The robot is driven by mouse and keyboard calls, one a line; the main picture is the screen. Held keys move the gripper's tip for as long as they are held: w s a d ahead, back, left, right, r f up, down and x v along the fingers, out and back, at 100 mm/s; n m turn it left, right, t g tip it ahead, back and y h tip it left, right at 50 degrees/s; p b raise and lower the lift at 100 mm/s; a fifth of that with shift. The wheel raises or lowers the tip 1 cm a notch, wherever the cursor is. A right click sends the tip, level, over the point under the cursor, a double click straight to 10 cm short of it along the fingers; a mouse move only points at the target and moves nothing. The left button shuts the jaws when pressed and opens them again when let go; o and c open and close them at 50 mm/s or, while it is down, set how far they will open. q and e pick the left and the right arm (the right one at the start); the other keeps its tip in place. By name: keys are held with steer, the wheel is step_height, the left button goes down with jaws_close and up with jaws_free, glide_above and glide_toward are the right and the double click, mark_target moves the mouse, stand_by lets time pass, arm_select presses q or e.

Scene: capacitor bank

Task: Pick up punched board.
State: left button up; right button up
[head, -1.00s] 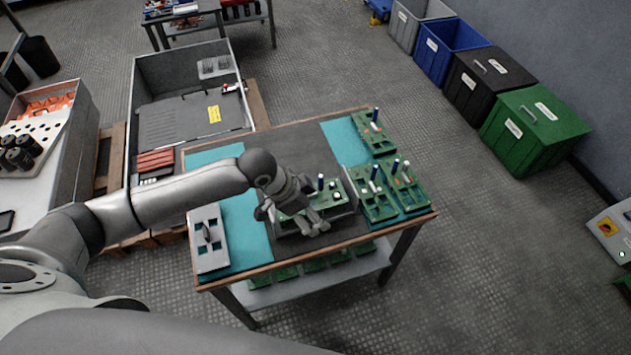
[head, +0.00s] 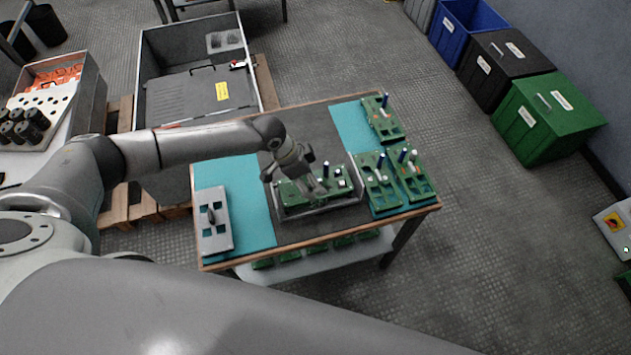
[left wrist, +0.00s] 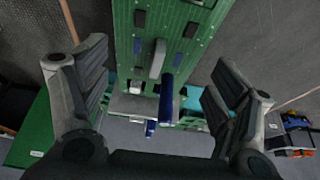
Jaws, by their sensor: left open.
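A green punched board (head: 343,183) with square openings sits in a grey holder (head: 330,208) on the dark middle of the table. It carries a blue post and small white parts. In the left wrist view the green board (left wrist: 190,28) fills the top middle, with a blue cylinder and a grey upright part on it. My left gripper (head: 312,188) is over the left half of the board. In the wrist view its two fingers (left wrist: 160,65) are spread wide, with the board's near end showing between them and nothing gripped. Contact with the board cannot be told. My right gripper is out of view.
More green boards (head: 380,195) stand on the teal mat at the right, with another board (head: 385,122) behind. A grey plate with a handle (head: 214,240) lies on the left mat. Several boards lie on the lower shelf (head: 290,270). Bins (head: 545,125) stand at right.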

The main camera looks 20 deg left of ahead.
arm_select(q)
steer(key=shift+d+x, duration=0.2)
steer(key=shift+x, duration=0.95)
steer(key=shift+d+f, duration=0.1)
steer(key=shift+f, duration=0.4)
steer(key=shift+c, duration=0.4)
